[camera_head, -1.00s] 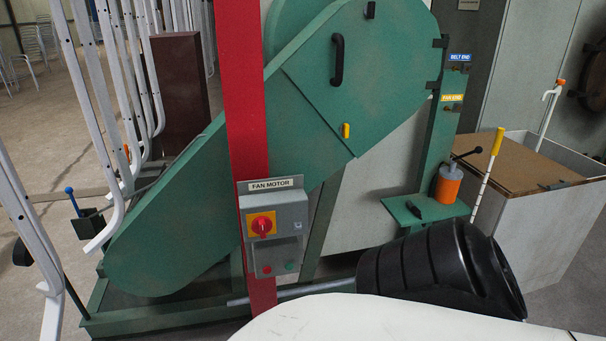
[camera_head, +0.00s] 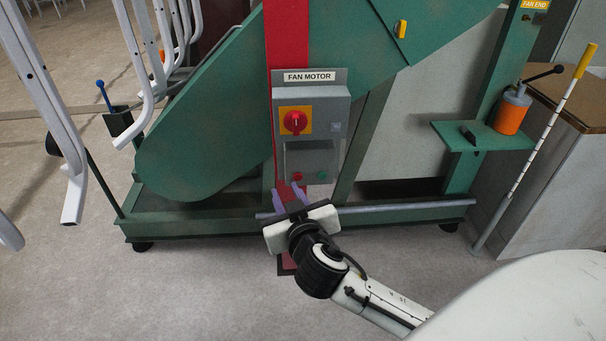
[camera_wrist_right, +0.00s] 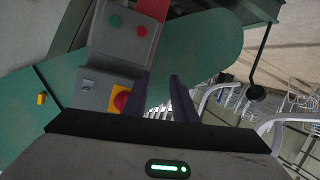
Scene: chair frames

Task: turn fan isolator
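The fan isolator is a red rotary knob (camera_head: 295,121) on a yellow plate, on the grey box (camera_head: 337,108) labelled FAN MOTOR. The box is fixed to a red post (camera_head: 287,45). My right gripper (camera_head: 289,191) is in front of the post, just below the box, with its two purple fingers apart and nothing between them. In the right wrist view the knob (camera_wrist_right: 121,100) shows beside the fingers (camera_wrist_right: 160,92), partly hidden by one of them. The fingers do not visibly touch the knob. My left gripper is not in view.
A red button (camera_head: 296,176) and a green button (camera_head: 322,176) sit low on the box. The green belt guard (camera_head: 200,160) stands behind. White tube frames (camera_head: 50,110) hang at left. A green shelf with an orange container (camera_head: 511,112) is at right. Floor in front is clear.

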